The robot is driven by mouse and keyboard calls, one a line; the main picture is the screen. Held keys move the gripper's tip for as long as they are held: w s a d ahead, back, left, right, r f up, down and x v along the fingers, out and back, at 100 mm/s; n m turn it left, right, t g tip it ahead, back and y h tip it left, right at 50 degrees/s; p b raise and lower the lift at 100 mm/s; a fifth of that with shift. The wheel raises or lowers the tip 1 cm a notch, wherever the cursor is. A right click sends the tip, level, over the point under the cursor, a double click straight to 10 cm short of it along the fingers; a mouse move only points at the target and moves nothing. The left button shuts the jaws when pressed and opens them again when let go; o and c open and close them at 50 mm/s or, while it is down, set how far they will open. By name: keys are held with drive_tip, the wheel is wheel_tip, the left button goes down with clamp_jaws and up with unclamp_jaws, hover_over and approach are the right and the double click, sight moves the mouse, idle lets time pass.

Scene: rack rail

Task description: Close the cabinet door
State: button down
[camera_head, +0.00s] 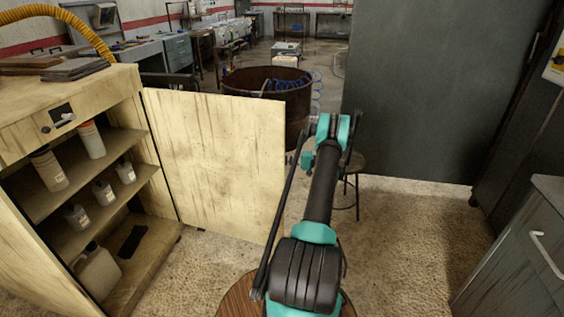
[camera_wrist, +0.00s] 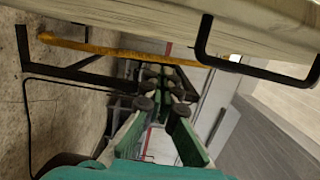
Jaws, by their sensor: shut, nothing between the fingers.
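The cream, stained cabinet (camera_head: 90,82) stands at the left of the head view with its front open. Its door (camera_head: 220,160) is swung wide open, its inner face showing, extending right from the cabinet. My arm rises just right of the door's free edge in that view. My gripper (camera_wrist: 164,88) shows in the wrist view, its green fingers shut with nothing between them. A pale board with a black handle (camera_wrist: 260,68) crosses the top of that view, apart from the fingers; I cannot tell for sure that it is the door. In the head view the fingers are largely hidden.
Bottles (camera_head: 91,140) stand on the cabinet's shelves. A rusty drum (camera_head: 268,90) stands behind the door. A stool (camera_head: 350,162) is just behind my arm. A grey drawer cabinet (camera_head: 520,255) stands at the right. The floor between is clear.

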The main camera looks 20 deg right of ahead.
sight(265, 165)
drive_tip(key=shift+s+a, duration=0.2)
drive_tip(key=shift+a, duration=3.95)
